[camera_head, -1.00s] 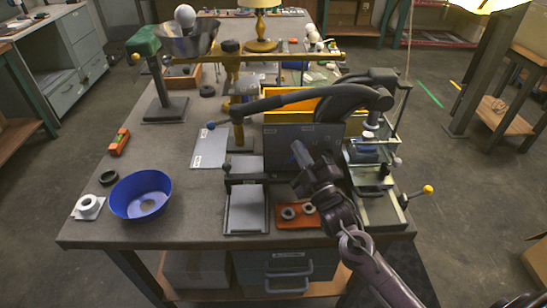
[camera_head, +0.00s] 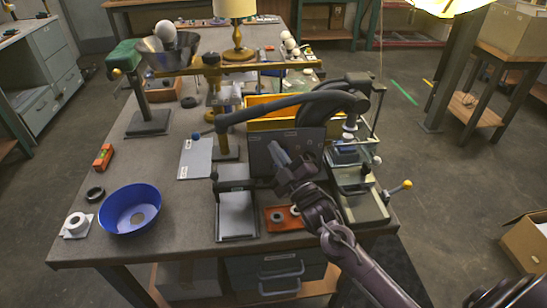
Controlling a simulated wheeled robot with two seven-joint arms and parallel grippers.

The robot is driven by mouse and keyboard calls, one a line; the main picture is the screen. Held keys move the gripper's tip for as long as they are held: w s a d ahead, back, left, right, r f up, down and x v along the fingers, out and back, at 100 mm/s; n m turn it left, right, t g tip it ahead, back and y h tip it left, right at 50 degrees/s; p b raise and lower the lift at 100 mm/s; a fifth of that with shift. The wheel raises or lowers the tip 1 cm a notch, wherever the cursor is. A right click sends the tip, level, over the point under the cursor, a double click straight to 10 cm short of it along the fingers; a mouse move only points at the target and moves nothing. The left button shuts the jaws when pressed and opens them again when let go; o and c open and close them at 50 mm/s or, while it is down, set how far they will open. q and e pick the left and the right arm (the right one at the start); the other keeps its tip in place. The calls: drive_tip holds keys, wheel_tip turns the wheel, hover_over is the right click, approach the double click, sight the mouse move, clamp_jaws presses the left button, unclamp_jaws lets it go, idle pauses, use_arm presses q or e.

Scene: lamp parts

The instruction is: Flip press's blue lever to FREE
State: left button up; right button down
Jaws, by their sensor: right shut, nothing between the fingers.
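I cannot tell which blue part is the lever, and no FREE marking is readable. My right gripper (camera_head: 278,152) is shut and empty, pointing up and left in front of a dark upright panel (camera_head: 258,157), left of the press. I cannot tell whether it touches the panel. My left gripper is not in view.
An orange tray with dark and pale rings (camera_head: 285,225) lies below my right gripper. A grey plate (camera_head: 236,214) lies left of it. A blue bowl (camera_head: 130,209) stands front left. The bench between bowl and post is fairly clear.

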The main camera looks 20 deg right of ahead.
drive_tip(key=b+v, duration=0.1)
drive_tip(key=v, duration=0.2)
drive_tip(key=b+v, duration=0.1)
drive_tip(key=v, duration=0.5)
drive_tip(key=shift+a+b, duration=0.35)
drive_tip(key=shift+b, duration=0.05)
drive_tip(key=shift+s+a, duration=0.15)
drive_tip(key=shift+s, duration=0.4)
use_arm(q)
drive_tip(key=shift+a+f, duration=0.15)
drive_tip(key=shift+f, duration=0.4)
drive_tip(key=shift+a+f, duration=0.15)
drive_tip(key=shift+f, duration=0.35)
use_arm(e)
drive_tip(key=shift+f, duration=0.1)
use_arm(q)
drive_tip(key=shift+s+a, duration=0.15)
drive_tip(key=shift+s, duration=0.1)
